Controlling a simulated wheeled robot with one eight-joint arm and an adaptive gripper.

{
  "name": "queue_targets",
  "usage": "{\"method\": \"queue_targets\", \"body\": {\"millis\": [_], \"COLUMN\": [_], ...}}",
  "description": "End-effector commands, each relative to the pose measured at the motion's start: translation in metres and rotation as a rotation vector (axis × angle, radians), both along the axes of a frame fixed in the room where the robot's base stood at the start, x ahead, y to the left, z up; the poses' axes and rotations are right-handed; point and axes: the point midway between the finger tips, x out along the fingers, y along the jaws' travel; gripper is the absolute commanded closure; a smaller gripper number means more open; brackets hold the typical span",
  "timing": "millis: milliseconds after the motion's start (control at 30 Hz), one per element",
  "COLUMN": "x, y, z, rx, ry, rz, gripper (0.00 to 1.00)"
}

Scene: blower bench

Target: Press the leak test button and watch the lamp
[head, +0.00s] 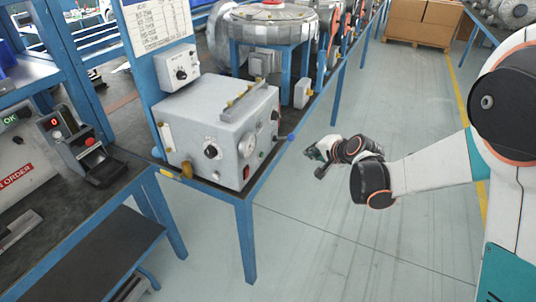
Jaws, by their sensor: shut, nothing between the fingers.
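A grey test box (222,128) stands at the front corner of the blue-legged bench. Its front carries a black knob (211,151), a round white gauge (247,146) and a small red piece (246,172). I cannot tell which control is the leak test button or which part is the lamp; labels are too small to read. My gripper (316,158) is shut and empty, over open floor to the right of the box and apart from it.
A smaller grey control box (177,67) is on the blue post behind. A dark device with a red button (82,148) stands at left. Cardboard boxes (424,22) stand far back. Floor around my gripper is clear.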

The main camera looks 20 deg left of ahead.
Motion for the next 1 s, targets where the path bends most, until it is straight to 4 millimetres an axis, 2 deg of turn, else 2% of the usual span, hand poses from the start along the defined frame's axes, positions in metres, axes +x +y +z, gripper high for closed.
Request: {"method": "queue_targets", "body": {"millis": [33, 200, 400, 567, 1000], "x": [0.003, 0.01, 0.012, 0.012, 0.012], "y": [0.011, 0.039, 0.057, 0.062, 0.066], "z": [-0.015, -0.052, -0.079, -0.085, -0.085], "rx": [0.023, 0.092, 0.143, 0.156, 0.154], "ry": [0.01, 0.044, 0.069, 0.076, 0.077], "rz": [0.0, -0.009, -0.015, -0.018, -0.017], "gripper": [1.0, 1.0, 1.0, 1.0, 1.0]}}
